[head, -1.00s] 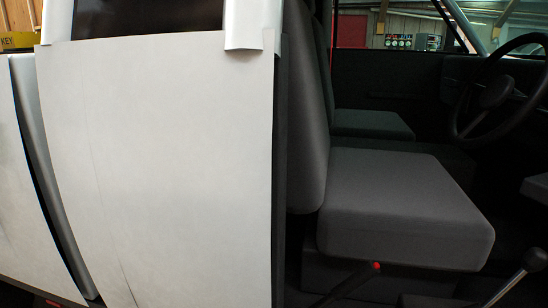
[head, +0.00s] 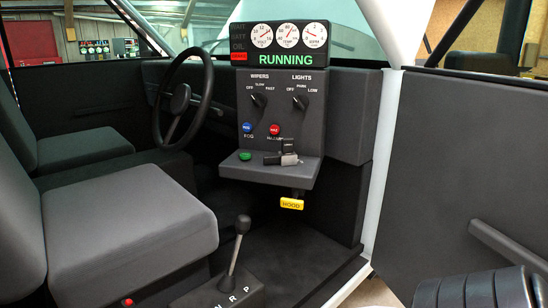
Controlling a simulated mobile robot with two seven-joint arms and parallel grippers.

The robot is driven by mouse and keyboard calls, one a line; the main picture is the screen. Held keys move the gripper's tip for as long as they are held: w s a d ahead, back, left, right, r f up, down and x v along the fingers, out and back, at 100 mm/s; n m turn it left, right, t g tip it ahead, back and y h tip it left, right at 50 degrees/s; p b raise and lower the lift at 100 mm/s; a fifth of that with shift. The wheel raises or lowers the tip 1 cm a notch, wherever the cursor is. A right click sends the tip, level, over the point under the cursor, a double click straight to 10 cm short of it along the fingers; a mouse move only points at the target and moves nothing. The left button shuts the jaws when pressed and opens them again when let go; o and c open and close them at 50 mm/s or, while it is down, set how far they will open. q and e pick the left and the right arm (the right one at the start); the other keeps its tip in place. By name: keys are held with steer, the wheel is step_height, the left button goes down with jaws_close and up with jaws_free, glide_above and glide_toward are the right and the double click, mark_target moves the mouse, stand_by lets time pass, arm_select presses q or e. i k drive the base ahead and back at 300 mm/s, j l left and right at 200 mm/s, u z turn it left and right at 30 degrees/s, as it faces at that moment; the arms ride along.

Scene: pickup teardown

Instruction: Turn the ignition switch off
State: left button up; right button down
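The dashboard's control panel (head: 315,120) stands in the middle of the head view, inside the open cab. What looks like the ignition switch (head: 288,158), a small dark and grey key-like piece, sits on the panel's lower ledge. Its exact setting is too small to tell. Above it, the gauge display (head: 279,45) shows RUNNING in green letters. A green button (head: 245,156) lies left of the switch on the ledge. Neither gripper is in view. Nothing is seen touching the switch.
Wiper and light knobs sit above blue and red buttons. A yellow HOOD handle (head: 291,203) hangs below. The steering wheel (head: 183,101) and seat (head: 120,235) are left, the gear lever (head: 241,240) below. The open door (head: 480,170) stands right, with a dark ribbed part low in front.

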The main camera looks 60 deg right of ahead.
mark_target(291, 159)
steer(key=z, duration=1.75)
